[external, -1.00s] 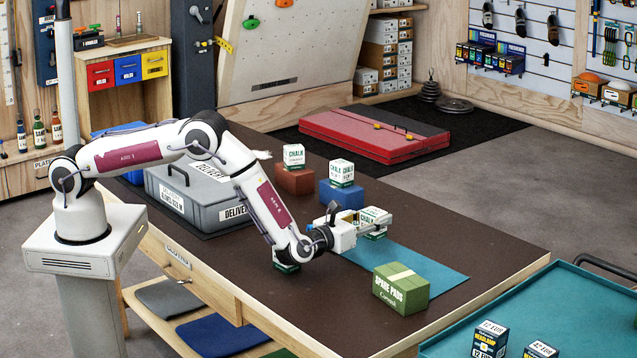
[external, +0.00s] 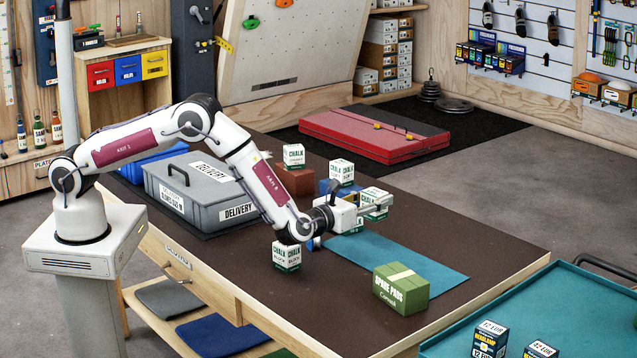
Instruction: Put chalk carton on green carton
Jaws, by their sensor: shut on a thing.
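My gripper (external: 376,206) is shut on a white-and-green chalk carton (external: 373,196) and holds it above the table, near the far end of the teal mat. Another chalk carton (external: 287,257) stands on the table below my wrist. One more chalk carton (external: 294,156) stands on a red-brown carton (external: 295,182), and another (external: 341,172) on a blue carton (external: 327,188), which my gripper partly hides.
A white-and-green box (external: 352,229) shows partly beneath my gripper. A grey delivery case (external: 200,192) stands at the table's left. The teal mat (external: 385,253) is clear between my gripper and the green carton. A teal tray table (external: 560,300) is at the right.

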